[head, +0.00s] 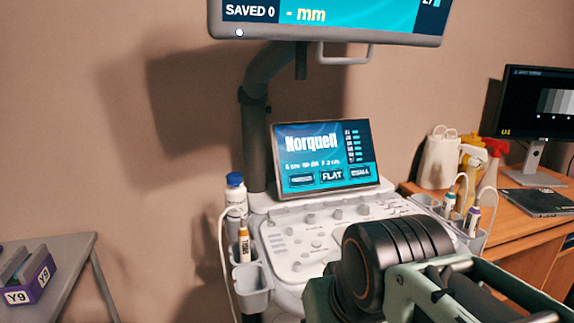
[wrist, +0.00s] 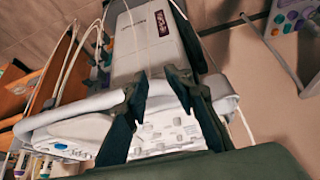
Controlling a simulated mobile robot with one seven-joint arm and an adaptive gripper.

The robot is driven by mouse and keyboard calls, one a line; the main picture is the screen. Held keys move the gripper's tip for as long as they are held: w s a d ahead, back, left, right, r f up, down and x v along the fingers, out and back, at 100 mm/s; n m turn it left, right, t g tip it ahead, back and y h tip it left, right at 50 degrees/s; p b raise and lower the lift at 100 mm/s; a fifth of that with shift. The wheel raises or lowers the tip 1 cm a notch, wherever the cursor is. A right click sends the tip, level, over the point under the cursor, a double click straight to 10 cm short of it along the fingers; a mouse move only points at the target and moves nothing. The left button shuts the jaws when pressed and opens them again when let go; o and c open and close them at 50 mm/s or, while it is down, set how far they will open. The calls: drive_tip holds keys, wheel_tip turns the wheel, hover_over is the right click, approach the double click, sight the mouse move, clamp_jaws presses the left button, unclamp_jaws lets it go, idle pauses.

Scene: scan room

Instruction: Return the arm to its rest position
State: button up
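My arm (head: 400,262) reaches in from the lower right of the head view, with a black ribbed joint and pale green links in front of the scanner's control panel. My gripper (wrist: 158,82) shows in the wrist view as two dark green fingers standing apart, with nothing between them. The pale control panel (wrist: 165,128) of the scanner lies behind the fingers. I cannot tell how far the fingers are from it. The gripper's fingers cannot be made out in the head view.
The ultrasound scanner has a control panel (head: 300,250), a touch screen (head: 325,158) and a monitor (head: 330,20) above. A wooden desk (head: 520,228) with bottles stands right. A grey table (head: 70,252) with a purple bin (head: 35,280) stands left. Cables hang beside the scanner.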

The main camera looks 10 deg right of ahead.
wheel_tip(320, 180, up, 31)
drive_tip(key=p, duration=2.8)
drive_tip(key=shift+p, duration=0.35)
